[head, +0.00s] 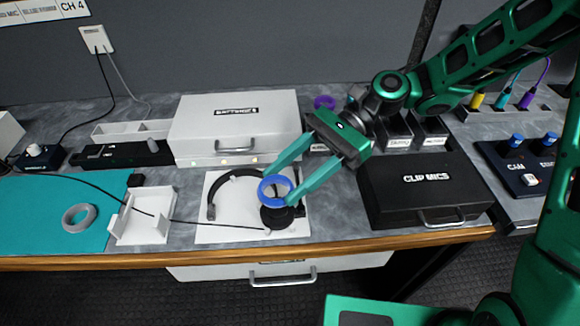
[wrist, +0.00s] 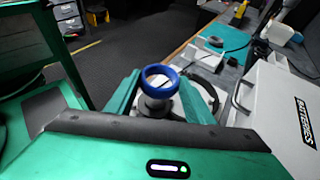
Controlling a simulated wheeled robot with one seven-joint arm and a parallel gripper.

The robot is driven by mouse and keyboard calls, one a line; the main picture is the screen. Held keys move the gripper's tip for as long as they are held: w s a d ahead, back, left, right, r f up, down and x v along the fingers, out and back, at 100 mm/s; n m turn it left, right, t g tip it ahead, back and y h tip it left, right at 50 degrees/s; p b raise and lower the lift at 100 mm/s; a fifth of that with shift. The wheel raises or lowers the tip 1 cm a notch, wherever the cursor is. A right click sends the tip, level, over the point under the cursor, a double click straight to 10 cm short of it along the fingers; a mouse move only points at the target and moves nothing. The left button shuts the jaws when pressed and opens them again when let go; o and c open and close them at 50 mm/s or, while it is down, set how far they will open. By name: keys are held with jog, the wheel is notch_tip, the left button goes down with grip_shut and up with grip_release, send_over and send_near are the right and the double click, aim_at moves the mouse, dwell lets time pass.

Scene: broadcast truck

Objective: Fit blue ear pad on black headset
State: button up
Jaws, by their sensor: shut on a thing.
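The blue ear pad (head: 264,197) is a ring held between the fingertips of my gripper (head: 276,188), which is shut on it. The black headset (head: 213,190) lies on a white sheet (head: 218,233). The pad appears just above the headset's near right ear cup (head: 276,217) and partly overlaps it in the head view; I cannot tell whether they touch. In the wrist view the blue ear pad (wrist: 148,73) sits between my gripper's fingers (wrist: 160,88), its opening facing the camera. The headset is largely hidden there.
A white batteries case (head: 190,125) stands behind the headset. The black clip mics case (head: 420,205) is to the right. A white holder (head: 150,232) and a grey ring (head: 79,217) on a teal mat are left. A purple ring (head: 324,102) lies behind. A cable crosses the bench.

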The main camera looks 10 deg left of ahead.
jog(key=shift+f, duration=1.9)
jog(key=shift+f, duration=0.95)
dwell(0.4)
jog(key=o, duration=1.1)
jog(key=v, duration=1)
jog(key=shift+w+d+r, duration=0.1)
jog(key=shift+w+d, duration=0.15)
jog(key=shift+w, duration=0.05)
